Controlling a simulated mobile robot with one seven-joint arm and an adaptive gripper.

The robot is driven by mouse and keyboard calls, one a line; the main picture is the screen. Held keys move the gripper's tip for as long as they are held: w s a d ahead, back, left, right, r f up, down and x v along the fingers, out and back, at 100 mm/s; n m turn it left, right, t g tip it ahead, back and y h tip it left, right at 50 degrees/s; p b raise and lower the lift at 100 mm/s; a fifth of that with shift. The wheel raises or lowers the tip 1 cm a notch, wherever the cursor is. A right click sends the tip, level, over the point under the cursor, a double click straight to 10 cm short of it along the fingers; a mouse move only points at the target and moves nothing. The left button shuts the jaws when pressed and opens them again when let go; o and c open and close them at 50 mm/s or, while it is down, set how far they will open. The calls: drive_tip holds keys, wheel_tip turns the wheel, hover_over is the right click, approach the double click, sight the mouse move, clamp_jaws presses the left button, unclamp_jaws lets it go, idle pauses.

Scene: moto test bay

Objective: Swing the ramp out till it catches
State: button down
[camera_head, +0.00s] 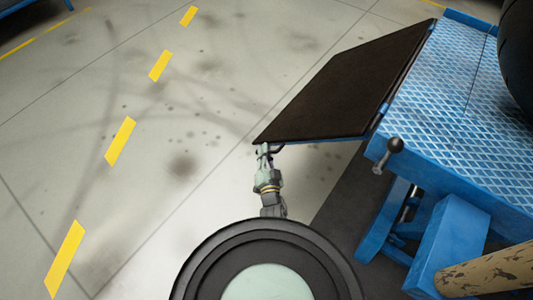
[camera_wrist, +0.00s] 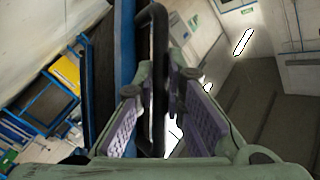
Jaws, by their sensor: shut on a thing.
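The ramp (camera_head: 350,85) is a dark flat panel with a blue edge, joined along its right side to the blue lift platform (camera_head: 455,75). In the head view it stands out from the platform over the floor, roughly level or slightly tilted; the exact angle is hard to tell. My gripper (camera_head: 265,150) is at the ramp's near outer corner. In the wrist view, my gripper (camera_wrist: 160,112) has its purple pads either side of a black bar handle (camera_wrist: 152,75), shut on it. The blue ramp edge (camera_wrist: 125,70) runs beside the handle. No catch is clearly visible.
A lever with a black ball knob (camera_head: 395,145) stands at the platform's near corner. A black tyre (camera_head: 516,55) rests on the platform. The floor (camera_head: 200,130) left of the ramp is clear, with yellow dashes (camera_head: 120,140).

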drive_tip(key=shift+m+t, duration=0.4)
drive_tip(key=shift+t, duration=0.1)
drive_tip(key=a+r, duration=0.1)
drive_tip(key=w+a+r, duration=0.1)
drive_tip(key=w+r, duration=0.1)
drive_tip(key=r, duration=0.1)
drive_tip(key=shift+w+a+b, duration=0.1)
drive_tip(key=shift+a+b, duration=0.3)
drive_tip(key=c, duration=1.7)
unclamp_jaws()
drive_tip(key=shift+o, duration=0.2)
wheel_tip(320, 180, up, 10)
drive_tip(key=shift+r, duration=0.15)
drive_tip(key=shift+d, duration=0.15)
